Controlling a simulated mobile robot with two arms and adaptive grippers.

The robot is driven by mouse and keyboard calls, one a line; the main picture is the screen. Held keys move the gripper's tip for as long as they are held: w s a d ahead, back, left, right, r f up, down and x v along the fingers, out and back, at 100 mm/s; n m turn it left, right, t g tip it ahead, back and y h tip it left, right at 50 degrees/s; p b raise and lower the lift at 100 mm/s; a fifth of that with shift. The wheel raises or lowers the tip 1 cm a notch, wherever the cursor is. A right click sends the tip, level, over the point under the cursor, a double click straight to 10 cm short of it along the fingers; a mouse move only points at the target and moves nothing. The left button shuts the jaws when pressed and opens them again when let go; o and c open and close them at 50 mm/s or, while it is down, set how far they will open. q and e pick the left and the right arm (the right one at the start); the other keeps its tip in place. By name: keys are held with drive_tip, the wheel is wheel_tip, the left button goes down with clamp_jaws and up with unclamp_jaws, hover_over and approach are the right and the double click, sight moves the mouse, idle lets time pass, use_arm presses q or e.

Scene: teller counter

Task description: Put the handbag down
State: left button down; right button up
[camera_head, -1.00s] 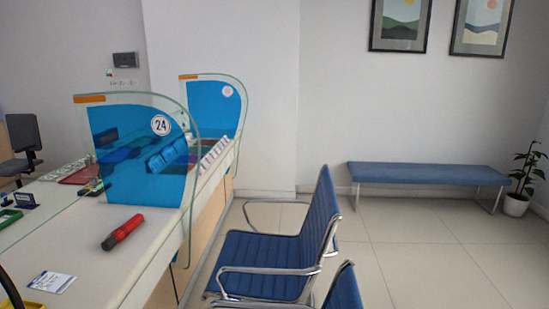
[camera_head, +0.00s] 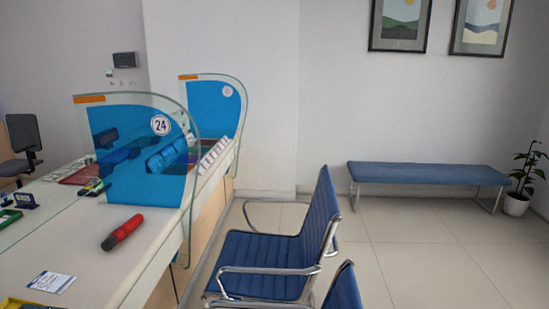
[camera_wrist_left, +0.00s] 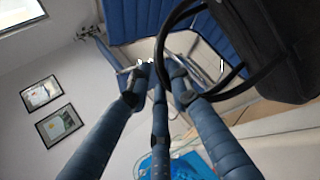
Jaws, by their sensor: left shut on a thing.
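The handbag (camera_wrist_left: 275,45) is black and fills the upper right of the left wrist view, cut off by the frame edge. Its curved black handle (camera_wrist_left: 163,45) loops down to the fingertips. My left gripper (camera_wrist_left: 158,76) has its blue-grey fingers closed on the handle, and the bag hangs beside them. Where the handle passes between the tips is partly hidden. Neither the handbag nor a gripper shows clearly in the head view. My right gripper is not in view.
The counter (camera_head: 150,222) on the left holds a red-black cylindrical object (camera_head: 122,232), a card (camera_head: 52,282) and glass-edged blue partitions (camera_head: 150,165). Blue chairs (camera_head: 265,262) stand right of it. A blue bench (camera_head: 425,174) is by the wall. Floor (camera_head: 430,255) on the right is clear.

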use_arm(q)
drive_tip(key=d+f, duration=0.3)
drive_tip(key=shift+w+d+f, duration=0.1)
drive_tip(key=shift+w+d, duration=0.1)
drive_tip(key=shift+d, duration=0.1)
drive_tip(key=shift+m, duration=0.3)
